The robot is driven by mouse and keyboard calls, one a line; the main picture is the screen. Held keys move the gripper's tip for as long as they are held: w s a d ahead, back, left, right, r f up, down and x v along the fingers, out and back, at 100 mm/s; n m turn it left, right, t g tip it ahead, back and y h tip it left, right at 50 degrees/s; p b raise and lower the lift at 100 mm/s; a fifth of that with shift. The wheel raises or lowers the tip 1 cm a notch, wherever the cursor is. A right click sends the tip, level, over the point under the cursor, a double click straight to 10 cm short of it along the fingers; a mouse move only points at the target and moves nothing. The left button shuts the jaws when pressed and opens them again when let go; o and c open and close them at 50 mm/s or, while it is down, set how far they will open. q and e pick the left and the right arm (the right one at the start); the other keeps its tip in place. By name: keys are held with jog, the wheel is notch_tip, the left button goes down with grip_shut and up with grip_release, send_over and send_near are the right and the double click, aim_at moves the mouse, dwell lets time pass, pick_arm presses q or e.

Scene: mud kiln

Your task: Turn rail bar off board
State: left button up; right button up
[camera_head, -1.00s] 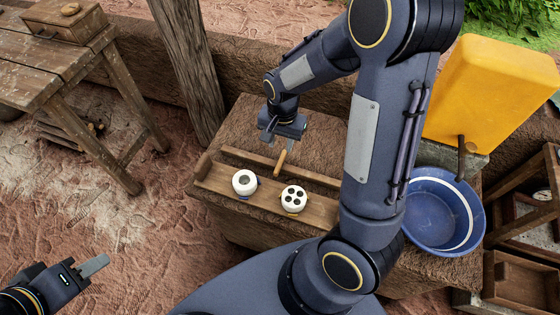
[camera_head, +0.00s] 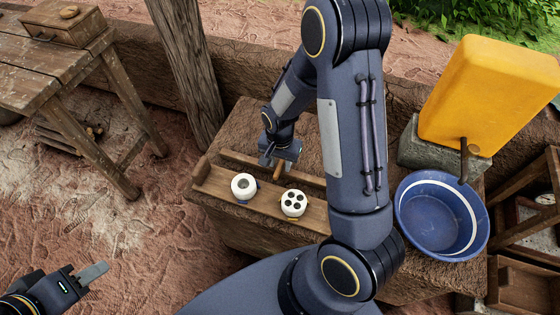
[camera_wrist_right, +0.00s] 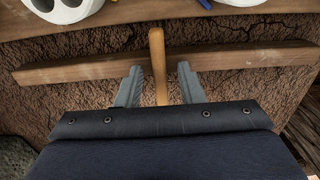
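The wooden rail bar (camera_head: 238,158) lies along the far side of the wooden board (camera_head: 222,184). In the right wrist view the bar (camera_wrist_right: 80,70) crosses the picture, with a strip of mud between it and the board (camera_wrist_right: 195,11). A light wooden handle (camera_wrist_right: 158,62) stands out from the middle of the bar. My right gripper (camera_wrist_right: 159,88) is open, with one finger on each side of the handle and gaps on both sides. In the head view its fingers are partly hidden. My left gripper (camera_head: 94,272) is far off at lower left; its finger opening is unclear.
Two white pots with holes in their tops, one at left (camera_head: 244,186) and one at right (camera_head: 293,203), stand on the board. A blue basin (camera_head: 415,235) and a yellow container (camera_head: 490,100) are at right. A wooden table (camera_head: 50,75) is at upper left.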

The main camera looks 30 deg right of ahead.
grip_shut()
jog(key=n, duration=0.3)
jog(key=shift+n+b, duration=0.4)
jog(key=n, duration=0.3)
jog(key=shift+n+b, duration=0.3)
jog(key=n, duration=0.5)
jog(key=shift+n, duration=2.8)
